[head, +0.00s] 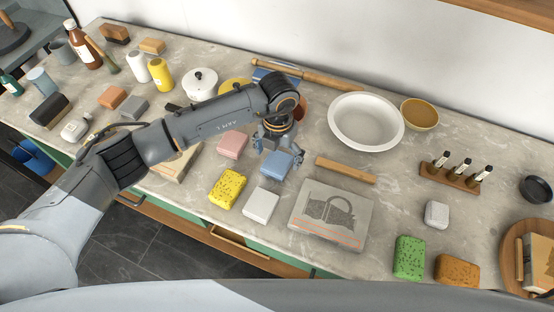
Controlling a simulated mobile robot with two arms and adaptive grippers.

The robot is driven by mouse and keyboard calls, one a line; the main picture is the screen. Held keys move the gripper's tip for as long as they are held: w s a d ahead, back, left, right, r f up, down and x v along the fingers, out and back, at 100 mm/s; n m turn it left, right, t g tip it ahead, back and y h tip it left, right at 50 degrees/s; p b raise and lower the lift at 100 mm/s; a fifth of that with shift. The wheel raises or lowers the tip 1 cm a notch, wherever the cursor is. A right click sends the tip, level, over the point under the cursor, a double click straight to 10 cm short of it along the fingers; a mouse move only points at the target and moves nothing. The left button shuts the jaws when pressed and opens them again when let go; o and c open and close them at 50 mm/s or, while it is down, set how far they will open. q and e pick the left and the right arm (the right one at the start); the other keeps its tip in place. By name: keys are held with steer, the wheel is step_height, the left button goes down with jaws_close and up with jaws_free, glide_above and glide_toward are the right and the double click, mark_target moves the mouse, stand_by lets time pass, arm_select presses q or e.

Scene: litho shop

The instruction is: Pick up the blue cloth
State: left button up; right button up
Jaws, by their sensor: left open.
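The blue cloth (277,166) looks like a small folded pad lying on the grey stone counter (400,190), near the middle of the view. My left gripper (278,153) is open, pointing down just over the cloth, with its fingers at either side of the cloth's far part. I cannot tell whether the fingers touch it. The cloth's far edge is partly hidden by the gripper. My right gripper is not in view.
A pink block (232,144) lies left of the cloth, a white block (261,205) and yellow sponge (228,187) in front. A wooden bar (345,170) and engraved stone slab (331,215) are to the right. A white basin (366,122) stands behind.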

arm_select(q)
steer(key=shift+f, duration=0.35)
steer(key=c, duration=1)
steer(key=shift+r, duration=0.1)
steer(key=shift+c, duration=0.2)
steer(key=shift+r, duration=0.55)
steer(key=s+d+r+b, duration=0.1)
steer(key=s+r+b, duration=0.4)
steer(key=s+r, duration=0.6)
steer(key=s, duration=0.3)
steer(key=shift+r, duration=0.4)
